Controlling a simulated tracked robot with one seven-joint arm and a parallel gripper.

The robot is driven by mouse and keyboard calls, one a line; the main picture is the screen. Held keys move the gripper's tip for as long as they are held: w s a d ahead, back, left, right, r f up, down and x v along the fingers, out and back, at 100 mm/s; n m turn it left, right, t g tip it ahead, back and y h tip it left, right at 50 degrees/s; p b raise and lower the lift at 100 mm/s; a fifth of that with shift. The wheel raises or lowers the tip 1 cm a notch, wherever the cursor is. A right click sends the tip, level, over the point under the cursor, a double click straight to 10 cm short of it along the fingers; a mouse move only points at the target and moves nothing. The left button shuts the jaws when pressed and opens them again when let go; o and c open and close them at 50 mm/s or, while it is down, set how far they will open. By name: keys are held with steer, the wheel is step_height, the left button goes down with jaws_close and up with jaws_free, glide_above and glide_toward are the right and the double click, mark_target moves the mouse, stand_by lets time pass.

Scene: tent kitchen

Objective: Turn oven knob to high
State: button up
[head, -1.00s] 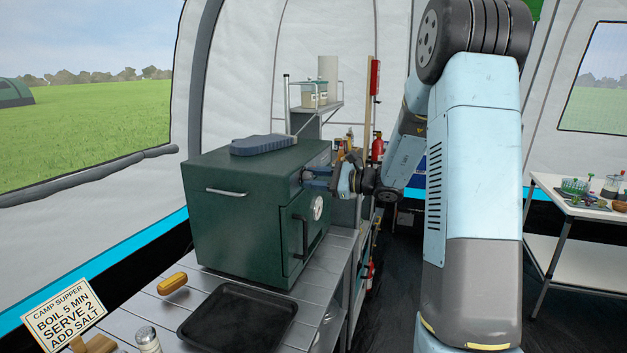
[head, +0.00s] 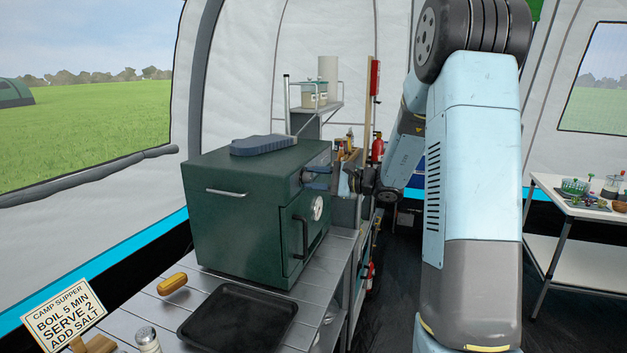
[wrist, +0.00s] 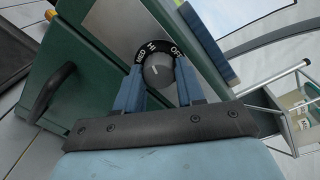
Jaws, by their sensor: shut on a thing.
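The dark green oven (head: 238,215) stands on the slatted table, its front facing right. The round grey knob (wrist: 158,71) shows in the wrist view, set in a dark ring (wrist: 151,47) with the labels MED, HI and OFF. A short pale mark is on the knob; which label it points at is hard to tell. My gripper (wrist: 160,84) is shut on the knob, one blue finger on either side. In the head view my gripper (head: 318,178) is at the upper part of the oven front, and the knob is hidden behind it.
A door handle (head: 304,238) and a round gauge (head: 318,208) are on the oven front below my gripper. A blue-grey mitt (head: 263,145) lies on top of the oven. A black tray (head: 238,315) lies on the table. A shelf (head: 318,110) stands behind.

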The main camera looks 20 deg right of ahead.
steer(key=shift+d+f, duration=0.1)
steer(key=shift+d, duration=0.05)
steer(key=o, duration=1)
steer(key=shift+o, duration=0.2)
steer(key=v, duration=1.3)
steer(key=shift+s+d, duration=0.2)
steer(key=shift+d, duration=0.05)
